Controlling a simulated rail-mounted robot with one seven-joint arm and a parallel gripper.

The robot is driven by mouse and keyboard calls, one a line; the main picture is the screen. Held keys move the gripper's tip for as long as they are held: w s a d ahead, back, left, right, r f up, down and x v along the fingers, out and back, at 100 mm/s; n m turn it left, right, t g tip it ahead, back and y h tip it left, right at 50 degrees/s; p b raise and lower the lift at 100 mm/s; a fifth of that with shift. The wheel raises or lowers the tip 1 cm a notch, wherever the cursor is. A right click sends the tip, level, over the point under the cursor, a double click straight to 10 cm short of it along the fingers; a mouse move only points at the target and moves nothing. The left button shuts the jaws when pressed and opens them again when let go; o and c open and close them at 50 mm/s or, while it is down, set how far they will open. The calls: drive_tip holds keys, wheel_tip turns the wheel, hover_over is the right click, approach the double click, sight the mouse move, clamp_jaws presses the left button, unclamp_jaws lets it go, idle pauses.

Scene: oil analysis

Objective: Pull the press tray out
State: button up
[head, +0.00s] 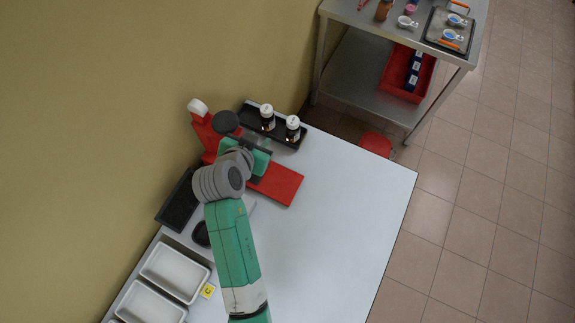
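The red press (205,130) stands at the back of the white table, against the wall, with a white knob on top. A flat red plate (277,184), which looks like the press tray, lies to the right of the press over the table. My arm comes from the lower middle and covers part of the press. My gripper (257,147) is at the front of the press, above the inner end of the red plate. Its fingertips are small and partly hidden, so I cannot tell whether they touch the tray or hold it.
A black rack (250,118) with two dark, white-capped bottles (292,123) is just behind the press. A dark pad (178,201) and white trays (175,271) lie at the left edge. The table (335,220) is clear on the right. A red stool (376,143) and metal bench (360,85) stand beyond.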

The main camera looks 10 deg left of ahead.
drive_tip(key=s+a+f+g+h, duration=0.1)
drive_tip(key=s+f, duration=0.2)
drive_tip(key=f, duration=0.3)
drive_tip(key=s+a+f+g, duration=0.1)
drive_tip(key=s+a+f, duration=0.1)
drive_tip(key=f, duration=0.4)
drive_tip(key=x, duration=0.3)
drive_tip(key=b+x, duration=0.1)
drive_tip(key=x, duration=0.3)
drive_tip(key=shift+w+d+f, duration=0.2)
drive_tip(key=shift+d, duration=0.1)
drive_tip(key=shift+c, duration=0.3)
clamp_jaws()
drive_tip(key=shift+r, duration=0.1)
